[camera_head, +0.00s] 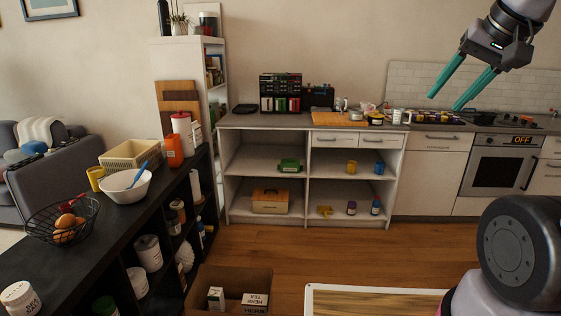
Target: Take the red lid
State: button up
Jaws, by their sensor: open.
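A reddish round top, perhaps the red lid (181,115), shows on a white canister (184,130) at the far end of the dark cube shelf's top, at left. It is small, and I cannot tell for sure that it is a lid. My gripper (444,102) is at the upper right, with its teal fingers spread and nothing between them. It is far to the right of the canister in the picture, in front of the kitchen wall.
The dark cube shelf (95,232) bears a wire fruit basket (62,222), a white bowl (125,187) and an orange container (174,150). An open cardboard box (256,279) stands on the floor beside it. Wooden floor (290,243) lies clear before the white shelf unit (306,165).

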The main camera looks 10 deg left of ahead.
aim_at(179, 115)
jog(key=i, duration=2.15)
jog(key=i+u, duration=0.1)
jog(key=i, duration=0.45)
jog(key=i+l+u, duration=0.1)
jog(key=i, duration=0.45)
jog(key=i+l+u, duration=0.15)
jog(key=i, duration=0.4)
jog(key=u, duration=1.55)
jog(key=l, duration=0.1)
